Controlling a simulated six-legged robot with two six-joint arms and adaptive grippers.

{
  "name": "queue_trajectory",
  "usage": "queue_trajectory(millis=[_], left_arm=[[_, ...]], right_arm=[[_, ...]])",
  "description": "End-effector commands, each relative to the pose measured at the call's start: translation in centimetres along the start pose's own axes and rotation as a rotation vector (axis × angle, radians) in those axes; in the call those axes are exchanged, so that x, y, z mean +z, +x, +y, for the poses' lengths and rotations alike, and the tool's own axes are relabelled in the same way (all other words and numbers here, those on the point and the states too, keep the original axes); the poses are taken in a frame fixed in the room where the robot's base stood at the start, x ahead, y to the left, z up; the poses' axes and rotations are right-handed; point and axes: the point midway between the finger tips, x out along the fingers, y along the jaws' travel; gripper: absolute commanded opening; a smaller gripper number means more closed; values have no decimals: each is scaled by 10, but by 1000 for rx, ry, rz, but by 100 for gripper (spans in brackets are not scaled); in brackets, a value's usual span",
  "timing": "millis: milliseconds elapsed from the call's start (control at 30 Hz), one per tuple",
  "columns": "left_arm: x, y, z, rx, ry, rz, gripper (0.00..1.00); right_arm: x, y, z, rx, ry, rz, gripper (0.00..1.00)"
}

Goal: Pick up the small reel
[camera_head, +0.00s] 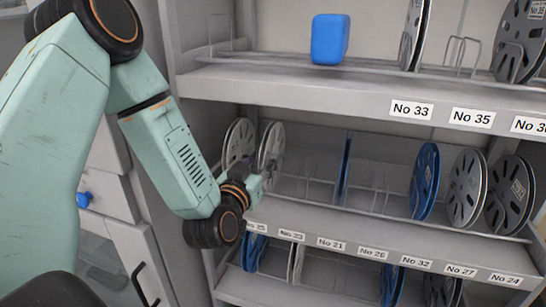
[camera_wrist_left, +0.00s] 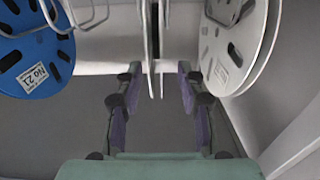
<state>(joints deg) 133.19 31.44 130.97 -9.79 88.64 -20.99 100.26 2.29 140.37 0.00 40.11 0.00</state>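Several reels stand edge-up in wire racks on a shelf. Two grey reels, a left one (camera_head: 238,143) and a right one (camera_head: 271,147), stand at the left end of the middle shelf. I cannot tell which reel is the small one. My left gripper (camera_head: 272,170) is in front of the right grey reel and partly covers it. In the left wrist view the gripper (camera_wrist_left: 159,74) has its fingers spread apart. A thin reel seen edge-on (camera_wrist_left: 150,45) lies in line with the gap between them; contact cannot be told. My right gripper is not in view.
A blue reel (camera_wrist_left: 35,60) and a pale reel (camera_wrist_left: 238,45) flank the gripper in the wrist view. A blue block (camera_head: 330,39) sits on the upper shelf. Grey drawers (camera_head: 108,195) stand at left.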

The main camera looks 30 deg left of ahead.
Motion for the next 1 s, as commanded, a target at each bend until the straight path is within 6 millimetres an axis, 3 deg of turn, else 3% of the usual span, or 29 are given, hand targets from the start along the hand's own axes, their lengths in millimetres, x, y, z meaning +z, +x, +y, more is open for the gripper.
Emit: queue_trajectory(millis=[300, 600, 1000], left_arm=[[5, 42, 2, 2, 1, 0, 39], [5, 48, 1, 1, 0, -2, 39], [5, 48, 2, 1, 0, -2, 5]], right_arm=[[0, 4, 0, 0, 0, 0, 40], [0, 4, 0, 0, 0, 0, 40], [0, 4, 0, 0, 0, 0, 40]])
